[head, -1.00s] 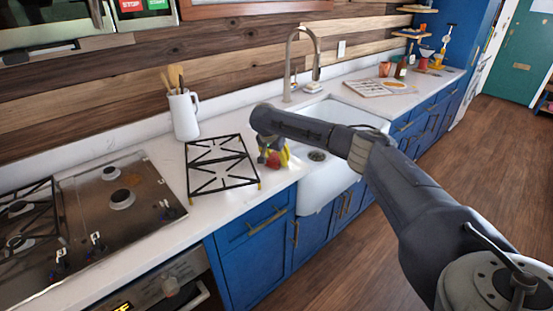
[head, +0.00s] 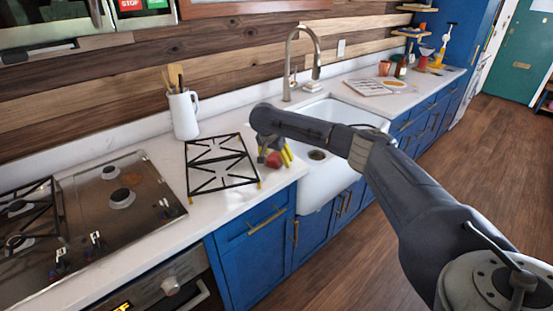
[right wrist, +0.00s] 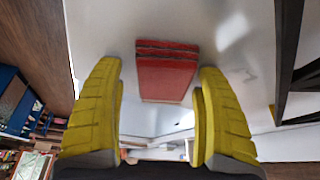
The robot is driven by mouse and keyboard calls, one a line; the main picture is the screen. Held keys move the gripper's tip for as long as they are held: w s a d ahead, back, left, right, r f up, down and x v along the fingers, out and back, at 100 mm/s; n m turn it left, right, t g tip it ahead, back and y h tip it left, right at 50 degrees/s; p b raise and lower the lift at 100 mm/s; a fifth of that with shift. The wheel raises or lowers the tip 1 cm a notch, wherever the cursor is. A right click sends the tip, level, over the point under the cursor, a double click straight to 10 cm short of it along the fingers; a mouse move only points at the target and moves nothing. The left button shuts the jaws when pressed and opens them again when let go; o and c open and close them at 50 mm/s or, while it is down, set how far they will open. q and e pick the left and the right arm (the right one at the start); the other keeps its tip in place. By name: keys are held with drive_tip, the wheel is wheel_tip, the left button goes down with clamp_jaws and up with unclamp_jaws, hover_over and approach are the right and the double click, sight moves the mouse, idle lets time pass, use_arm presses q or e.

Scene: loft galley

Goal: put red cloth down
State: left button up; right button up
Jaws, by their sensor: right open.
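The red cloth (head: 273,160), a folded red bundle with dark lines between its layers, is on the white counter between the black stove grate and the sink. In the right wrist view the cloth (right wrist: 167,75) lies in the gap between the two yellow fingers, with clear space on both sides. My right gripper (head: 275,155) is low over the counter at the cloth, its fingers open and apart from it; it also shows in the right wrist view (right wrist: 160,80). My arm and gripper body hide part of the cloth in the head view. My left gripper is not in view.
The black grate (head: 220,164) lies just left of the cloth. The white sink (head: 333,175) is close on the right, with a tall faucet (head: 288,65) behind. A white pitcher with utensils (head: 184,115) stands behind the grate. The cooktop (head: 120,195) is farther left.

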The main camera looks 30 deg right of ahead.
drive_tip(key=v, duration=1.2)
drive_tip(key=shift+w, duration=0.1)
